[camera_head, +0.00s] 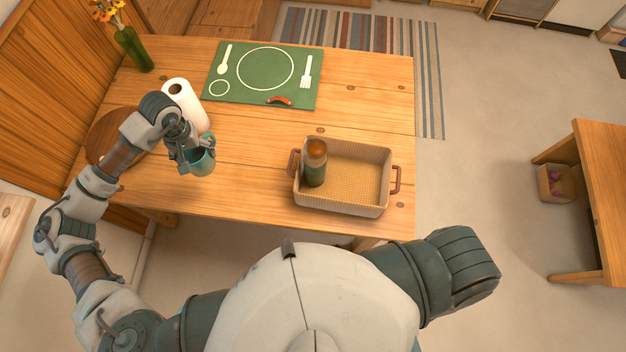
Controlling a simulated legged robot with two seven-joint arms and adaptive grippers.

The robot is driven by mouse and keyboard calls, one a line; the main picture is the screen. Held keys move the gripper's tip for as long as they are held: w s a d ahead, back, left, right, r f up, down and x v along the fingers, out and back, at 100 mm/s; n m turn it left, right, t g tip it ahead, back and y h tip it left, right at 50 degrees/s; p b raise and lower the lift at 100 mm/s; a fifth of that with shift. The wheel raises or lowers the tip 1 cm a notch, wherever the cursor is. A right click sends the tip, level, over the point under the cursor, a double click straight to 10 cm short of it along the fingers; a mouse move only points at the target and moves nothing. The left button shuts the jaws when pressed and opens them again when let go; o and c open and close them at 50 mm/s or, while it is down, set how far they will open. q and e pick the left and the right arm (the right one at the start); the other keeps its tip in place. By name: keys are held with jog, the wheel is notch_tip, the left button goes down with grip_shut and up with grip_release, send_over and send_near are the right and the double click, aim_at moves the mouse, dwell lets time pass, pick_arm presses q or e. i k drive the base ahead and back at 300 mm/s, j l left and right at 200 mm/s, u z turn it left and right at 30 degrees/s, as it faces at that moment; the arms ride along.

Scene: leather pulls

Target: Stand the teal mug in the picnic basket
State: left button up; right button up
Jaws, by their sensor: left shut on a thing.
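The teal mug (203,162) is at the left part of the wooden table, near its front edge. My left gripper (187,158) is shut on the mug, which looks upright; I cannot tell whether it touches the table. The picnic basket (352,202) is a tan woven open box with brown side handles, standing on the table to the right of the mug. A dark green bottle with a brown top (316,165) stands in the basket's left part; the rest of the basket is empty. My right gripper is not in view.
A vase (133,50) stands at the back left. Table between mug and basket is clear.

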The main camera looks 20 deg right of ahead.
aim_at(355, 190)
jog(key=k+l+u, duration=0.1)
jog(key=u, duration=0.3)
jog(key=k+u, duration=0.25)
jog(key=u, duration=0.15)
jog(key=k+u, duration=0.15)
jog(key=u, duration=0.2)
jog(key=k, duration=0.25)
jog(key=z, duration=0.45)
jog(key=l+z, duration=0.15)
jog(key=z, duration=0.35)
jog(key=l+z, duration=0.15)
jog(key=z, duration=0.3)
jog(key=l+z, duration=0.1)
jog(key=z, duration=0.4)
jog(key=l+z, duration=0.15)
jog(key=z, duration=0.3)
jog(key=k, duration=0.05)
